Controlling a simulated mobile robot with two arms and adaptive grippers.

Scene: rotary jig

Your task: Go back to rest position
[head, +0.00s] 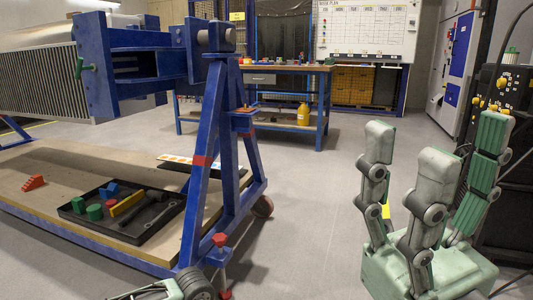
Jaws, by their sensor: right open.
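My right gripper (436,150) stands large at the lower right, its grey-green fingers pointing up and spread apart. It is open, with nothing between the fingers, and is held over the floor to the right of the blue jig. A small part of what looks like my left gripper (190,287) shows at the bottom edge, in front of the jig's foot. Most of it is cut off, so I cannot tell whether it is open or shut. The blue rotary jig (222,140) stands at the left.
A black tray (165,217) with colored blocks lies on the jig's wooden base (60,165), with a red stepped block (33,182) beside it. A workbench (270,68) with a yellow bottle (303,115) stands behind. A black control panel (497,95) is at right. The middle floor is clear.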

